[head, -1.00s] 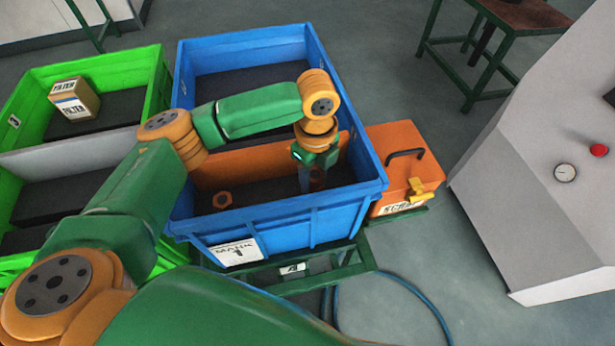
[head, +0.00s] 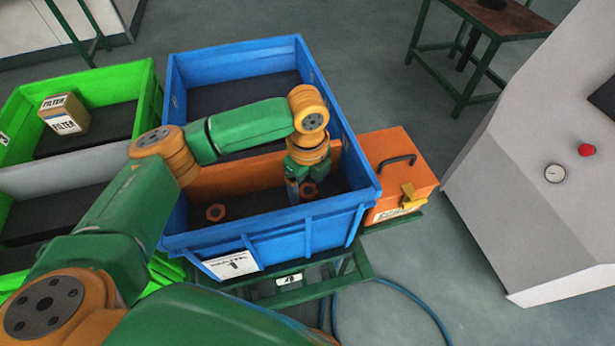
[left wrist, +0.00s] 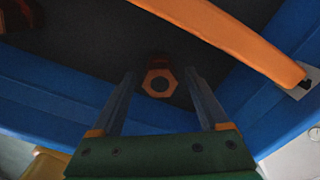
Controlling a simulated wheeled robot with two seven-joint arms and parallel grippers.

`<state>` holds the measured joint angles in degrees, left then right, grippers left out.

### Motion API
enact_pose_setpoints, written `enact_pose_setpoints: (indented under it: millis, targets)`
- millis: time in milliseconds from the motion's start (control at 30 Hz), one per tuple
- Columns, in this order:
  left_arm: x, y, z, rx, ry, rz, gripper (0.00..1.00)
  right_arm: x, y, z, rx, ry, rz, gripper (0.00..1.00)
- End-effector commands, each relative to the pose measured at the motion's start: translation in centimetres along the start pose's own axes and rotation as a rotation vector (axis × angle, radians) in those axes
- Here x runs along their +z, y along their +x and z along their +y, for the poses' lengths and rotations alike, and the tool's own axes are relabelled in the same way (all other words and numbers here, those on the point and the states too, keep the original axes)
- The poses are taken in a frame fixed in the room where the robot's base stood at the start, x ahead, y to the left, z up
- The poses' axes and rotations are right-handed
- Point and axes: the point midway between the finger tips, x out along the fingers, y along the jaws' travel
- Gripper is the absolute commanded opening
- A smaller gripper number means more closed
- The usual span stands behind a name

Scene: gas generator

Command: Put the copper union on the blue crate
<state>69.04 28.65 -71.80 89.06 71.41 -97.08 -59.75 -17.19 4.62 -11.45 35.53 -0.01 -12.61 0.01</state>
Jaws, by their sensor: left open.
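The blue crate (head: 335,215) stands in the middle of the head view, split by an orange divider. Two orange-brown copper unions with hexagonal ends are in its near compartment. One copper union (head: 308,190) is at the right, beside my left gripper. Another (head: 215,212) lies on the dark floor to the left. My left gripper (head: 292,190) is inside the near compartment, pointing down, open. In the left wrist view, a copper union (left wrist: 159,82) shows between and just beyond the two fingertips (left wrist: 160,80), apparently apart from them. My right gripper is out of view.
The orange divider (head: 240,178) and crate walls stand close around my gripper. A green crate (head: 145,110) with a filter box (head: 64,113) is at left. An orange scrap box (head: 405,170) adjoins the right wall. A grey cabinet (head: 530,210) stands farther right.

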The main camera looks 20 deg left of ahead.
Motion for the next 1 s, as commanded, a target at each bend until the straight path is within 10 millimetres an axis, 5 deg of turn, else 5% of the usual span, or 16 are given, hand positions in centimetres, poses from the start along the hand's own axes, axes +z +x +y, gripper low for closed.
enact_pose_setpoints:
  millis: [200,400,1000]
  targets:
    - [0.0,-6.2,-0.1,-0.007,0.002,-0.001,0.78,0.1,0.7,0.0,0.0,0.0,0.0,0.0]
    - [0.0,-9.9,-0.1,-0.002,0.0,-0.001,0.78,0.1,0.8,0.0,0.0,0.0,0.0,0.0]
    - [0.0,-10.6,0.0,0.0,0.0,0.0,0.78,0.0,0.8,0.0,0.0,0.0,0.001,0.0]
